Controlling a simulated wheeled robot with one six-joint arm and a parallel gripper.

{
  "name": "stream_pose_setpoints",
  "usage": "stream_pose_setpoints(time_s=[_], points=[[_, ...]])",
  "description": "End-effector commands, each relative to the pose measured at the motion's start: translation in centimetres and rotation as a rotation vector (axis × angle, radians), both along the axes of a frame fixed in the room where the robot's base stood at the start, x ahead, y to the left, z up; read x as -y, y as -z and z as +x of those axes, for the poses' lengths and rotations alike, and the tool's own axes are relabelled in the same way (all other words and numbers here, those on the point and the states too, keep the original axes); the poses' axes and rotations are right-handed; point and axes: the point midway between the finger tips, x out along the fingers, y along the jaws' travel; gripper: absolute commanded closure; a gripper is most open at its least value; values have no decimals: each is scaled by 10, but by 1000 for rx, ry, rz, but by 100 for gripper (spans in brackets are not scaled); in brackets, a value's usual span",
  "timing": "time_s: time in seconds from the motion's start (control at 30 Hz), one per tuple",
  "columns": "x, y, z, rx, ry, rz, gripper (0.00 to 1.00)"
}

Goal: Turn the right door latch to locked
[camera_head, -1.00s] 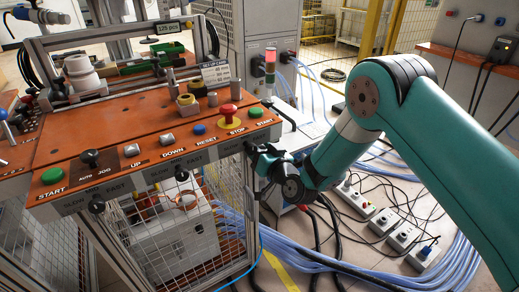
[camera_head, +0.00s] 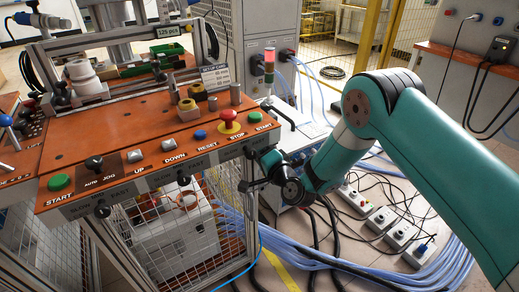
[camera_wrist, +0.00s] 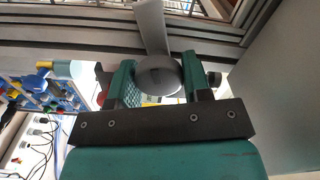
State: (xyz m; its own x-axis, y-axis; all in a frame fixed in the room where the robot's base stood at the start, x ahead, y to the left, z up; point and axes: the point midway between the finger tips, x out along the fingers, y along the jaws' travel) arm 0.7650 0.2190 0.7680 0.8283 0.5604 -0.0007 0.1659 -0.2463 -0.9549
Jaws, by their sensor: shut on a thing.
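The right door latch shows in the wrist view as a round grey knob (camera_wrist: 158,76) with a flat pale lever (camera_wrist: 151,25) rising from it, leaning slightly left. My gripper (camera_wrist: 160,85) has one teal finger on each side of the knob and is shut on it. In the head view my gripper (camera_head: 262,172) is at the right front corner of the machine, just below the orange control panel. A small dark piece (camera_head: 246,186) sticks out to its left there; the latch is too small and partly hidden to read its position.
The orange control panel (camera_head: 130,168) with buttons and switches lies left of my gripper. A mesh door (camera_head: 150,222) is below it. Cables and power strips (camera_head: 383,221) lie on the floor to the right. Blue hoses (camera_head: 310,256) run along the floor.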

Motion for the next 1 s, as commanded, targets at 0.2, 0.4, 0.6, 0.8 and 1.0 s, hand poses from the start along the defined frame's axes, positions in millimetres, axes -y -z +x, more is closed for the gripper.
stream_pose_setpoints(time_s=[0.2,0.4,0.6,0.8,1.0], points=[[2,-1,1,-87,6,130,79],[2,0,1,-140,6,211,79],[2,1,1,-167,6,252,79],[3,2,1,-175,6,264,79],[2,2,1,-176,6,264,79]])
